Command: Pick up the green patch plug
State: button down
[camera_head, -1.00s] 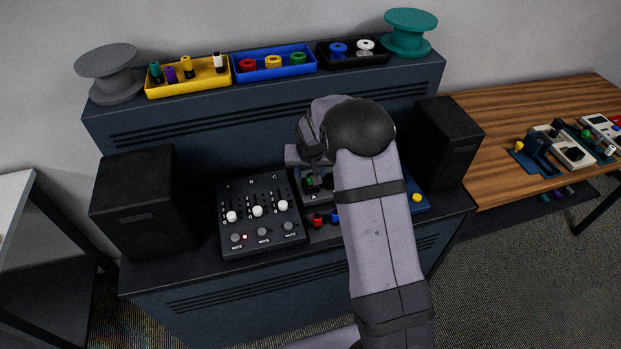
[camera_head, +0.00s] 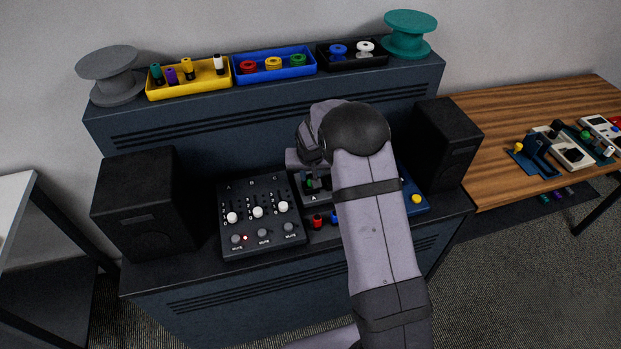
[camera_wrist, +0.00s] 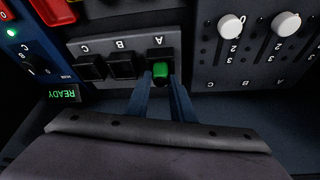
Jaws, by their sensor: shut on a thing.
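The green patch plug (camera_wrist: 160,70) is between the two fingertips of my gripper (camera_wrist: 160,82) in the wrist view. The jaws are shut on it. It is at the socket marked A of a grey panel (camera_wrist: 107,45). I cannot tell how deep it sits in the socket. Dark openings marked B (camera_wrist: 122,66) and C (camera_wrist: 91,67) lie beside it. In the head view the plug shows as a small green spot (camera_head: 309,182), and my arm hides much of the panel.
A black slider mixer (camera_head: 262,213) stands left of the panel. Black speakers stand at left (camera_head: 145,205) and right (camera_head: 447,142). A red plug (camera_head: 317,220) and a blue plug lie in front of the panel. A blue box (camera_head: 416,199) with a yellow button is to the right.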

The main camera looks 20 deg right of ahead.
notch_tip(320, 180, up, 10)
jog(key=b, duration=0.3)
notch_tip(320, 180, up, 5)
jog(key=p, duration=0.4)
send_over(311, 177)
dwell(0.6)
jog(key=d+f+b, duration=0.3)
jog(key=d+f, duration=0.4)
jog(key=f, duration=0.3)
dwell(0.9)
jog(key=shift+f, duration=0.3)
dwell(0.4)
jog(key=shift+f+b, duration=0.35)
jog(key=shift+b, duration=0.1)
